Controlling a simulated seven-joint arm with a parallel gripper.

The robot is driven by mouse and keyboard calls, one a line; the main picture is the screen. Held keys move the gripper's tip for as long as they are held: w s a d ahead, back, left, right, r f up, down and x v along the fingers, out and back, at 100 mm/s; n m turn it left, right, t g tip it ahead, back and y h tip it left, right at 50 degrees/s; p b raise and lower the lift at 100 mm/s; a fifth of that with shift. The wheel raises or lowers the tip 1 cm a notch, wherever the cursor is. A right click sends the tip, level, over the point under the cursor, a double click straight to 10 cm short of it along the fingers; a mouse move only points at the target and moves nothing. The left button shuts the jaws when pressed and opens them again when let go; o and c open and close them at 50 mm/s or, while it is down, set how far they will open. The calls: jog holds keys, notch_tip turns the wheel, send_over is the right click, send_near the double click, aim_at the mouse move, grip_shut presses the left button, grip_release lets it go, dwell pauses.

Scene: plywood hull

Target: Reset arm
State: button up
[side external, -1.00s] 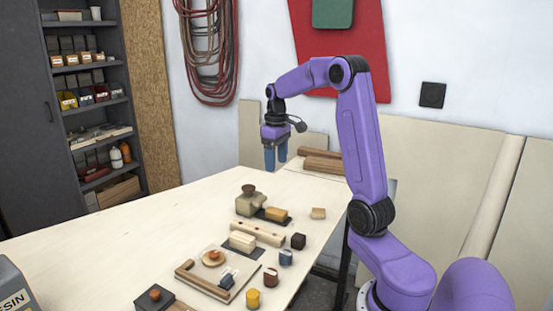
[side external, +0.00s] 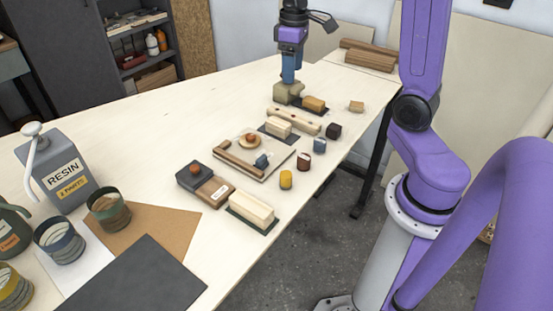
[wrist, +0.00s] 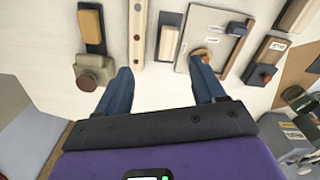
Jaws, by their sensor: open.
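My gripper (side external: 289,80) has blue fingers and hangs pointing down over the far part of the pale plywood table (side external: 150,120). In the side view it overlaps an olive block with a dark knob (side external: 288,95); I cannot tell the gap in depth from that view. In the wrist view my gripper (wrist: 163,70) shows its two fingers wide apart, with only bare table between them. It holds nothing. The olive block (wrist: 94,70) lies left of the left fingertip there. My purple arm rises at the right of the side view, its upper part cut off.
A board with a round wooden piece (side external: 225,160), a long pale bar with holes (side external: 294,121), a yellow cylinder (side external: 286,180) and several small blocks lie along the right half. A resin jug (side external: 58,172) and tape rolls (side external: 108,210) stand front left. The table's left middle is clear.

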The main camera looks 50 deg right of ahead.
jog(key=s+a+f+n, duration=0.2)
jog(key=s+a+n, duration=0.2)
jog(key=s+a, duration=0.7)
jog(key=s+a+f+n, duration=0.1)
jog(key=s+a+n, duration=0.1)
jog(key=s, duration=0.4)
jog(key=s+a+f+n, duration=0.1)
jog(key=s+a+n, duration=0.1)
jog(key=s, duration=0.5)
jog(key=shift+a+f+n, duration=0.2)
jog(key=shift+n, duration=0.3)
jog(key=shift+w, duration=0.2)
